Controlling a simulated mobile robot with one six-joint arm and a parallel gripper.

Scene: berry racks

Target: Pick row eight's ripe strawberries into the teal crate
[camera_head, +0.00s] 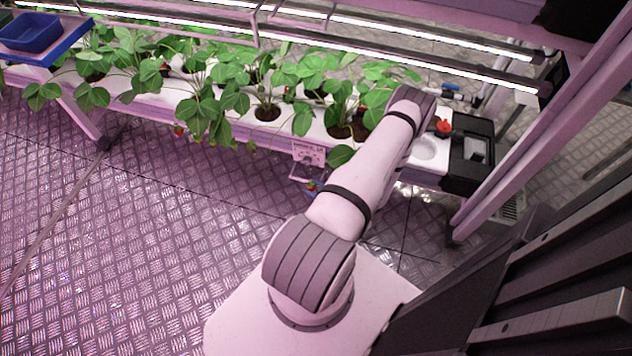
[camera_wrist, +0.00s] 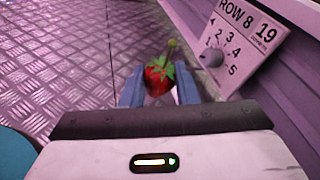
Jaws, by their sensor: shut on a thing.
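A ripe red strawberry (camera_wrist: 158,76) with green leaves and a stem is held between the two blue fingers of my gripper (camera_wrist: 159,88) in the wrist view. In the head view this strawberry (camera_head: 311,186) shows small beside my arm, below the rack's front edge, with much of my gripper hidden behind the arm. The row 8 sign (camera_wrist: 240,38) is right of the gripper in the wrist view. Another red berry (camera_head: 179,131) hangs below the leaves further left. A teal curved surface (camera_wrist: 14,156) is cut off at the lower left; I cannot tell whether it is the crate.
The planted white rack (camera_head: 140,104) runs across the back under bright lamp bars. A blue bin (camera_head: 31,31) stands in a tray at the far left. A black box (camera_head: 470,155) sits at the rack's right end. The metal floor (camera_head: 130,230) in front is clear.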

